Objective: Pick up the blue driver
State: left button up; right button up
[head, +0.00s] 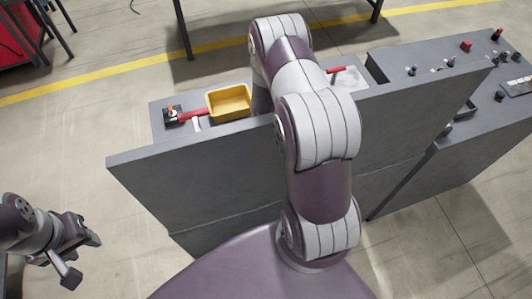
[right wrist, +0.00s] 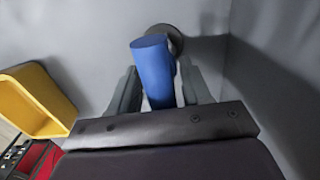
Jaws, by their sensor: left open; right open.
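The blue driver (right wrist: 155,75) stands up in the right wrist view, its blue handle pointing toward the camera. A dark round piece (right wrist: 165,38) sits just behind its top. My right gripper (right wrist: 158,72) is open, with one finger on each side of the blue handle. A narrow gap seems to show at the fingers; I cannot tell whether either touches it. In the head view my right arm hides the driver and the right gripper. My left gripper (head: 83,258) is open and empty, low at the left over the floor.
A yellow bin (head: 230,103) stands on the bench; it also shows in the right wrist view (right wrist: 30,98). A red-handled tool (head: 193,114) lies left of it. A tall grey panel (head: 200,170) fronts the bench. A grey wall (right wrist: 275,70) rises right of the driver.

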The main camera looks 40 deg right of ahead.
jog(key=shift+s, duration=0.15)
jog(key=shift+s+r, duration=0.1)
jog(key=shift+s, duration=0.05)
jog(key=c, duration=0.9)
jog(key=shift+r, duration=0.15)
